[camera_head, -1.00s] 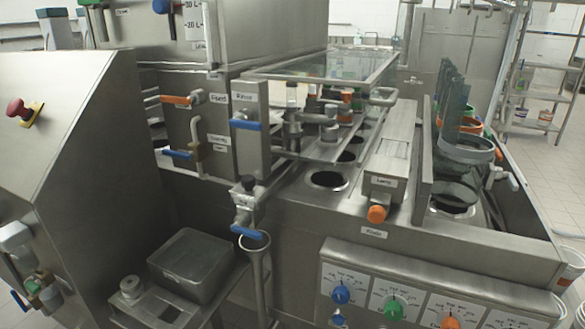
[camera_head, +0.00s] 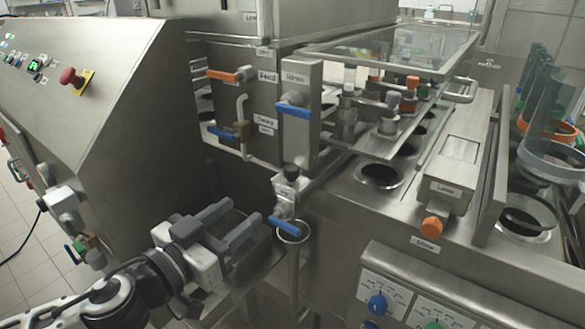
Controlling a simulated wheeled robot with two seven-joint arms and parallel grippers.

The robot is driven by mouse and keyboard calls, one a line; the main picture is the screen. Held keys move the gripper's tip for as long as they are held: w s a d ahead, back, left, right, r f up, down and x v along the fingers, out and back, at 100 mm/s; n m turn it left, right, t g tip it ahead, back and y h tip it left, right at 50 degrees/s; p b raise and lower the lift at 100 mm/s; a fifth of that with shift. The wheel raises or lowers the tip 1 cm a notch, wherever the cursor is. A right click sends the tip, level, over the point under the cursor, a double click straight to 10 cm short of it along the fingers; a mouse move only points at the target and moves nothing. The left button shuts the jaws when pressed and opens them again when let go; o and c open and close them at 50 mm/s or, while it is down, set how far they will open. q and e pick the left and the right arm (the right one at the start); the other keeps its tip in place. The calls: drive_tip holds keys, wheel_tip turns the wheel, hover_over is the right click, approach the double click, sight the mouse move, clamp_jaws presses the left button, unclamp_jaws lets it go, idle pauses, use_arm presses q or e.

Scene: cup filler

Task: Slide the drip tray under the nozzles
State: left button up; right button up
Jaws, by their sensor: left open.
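My left gripper (camera_head: 244,211) is open, with two grey parallel fingers pointing up and right. It is over the low shelf left of the filler, and nothing shows between its fingers. The nozzles (camera_head: 388,118) hang above a row of round holes in the steel deck. I cannot tell for sure which part is the drip tray. A long steel piece with an orange knob (camera_head: 433,227) lies right of the holes, beside the nozzles and not under them. The rectangular steel container on the low shelf is mostly hidden by my left gripper. My right gripper is not in view.
A valve with a blue handle (camera_head: 285,227) stands just right of my left gripper, above a round funnel (camera_head: 293,233). A sloped steel cabinet with a red button (camera_head: 70,76) is at the left. A control panel with knobs (camera_head: 377,304) is at the lower right.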

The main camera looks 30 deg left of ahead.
use_arm(q)
drive_tip(key=w+b, duration=0.1)
drive_tip(key=b, duration=0.8)
approach(287, 173)
drive_tip(key=w, duration=0.4)
drive_tip(key=w+p, duration=0.1)
drive_tip(key=shift+w+d+p, duration=0.3)
drive_tip(key=w, duration=0.3)
drive_tip(key=w+p, duration=0.1)
drive_tip(key=shift+w+d, duration=0.3)
drive_tip(key=shift+d, duration=0.1)
drive_tip(key=shift+w+f, duration=0.1)
drive_tip(key=shift+w, duration=0.25)
drive_tip(key=shift+w+d+f, duration=0.1)
drive_tip(key=shift+w, duration=0.15)
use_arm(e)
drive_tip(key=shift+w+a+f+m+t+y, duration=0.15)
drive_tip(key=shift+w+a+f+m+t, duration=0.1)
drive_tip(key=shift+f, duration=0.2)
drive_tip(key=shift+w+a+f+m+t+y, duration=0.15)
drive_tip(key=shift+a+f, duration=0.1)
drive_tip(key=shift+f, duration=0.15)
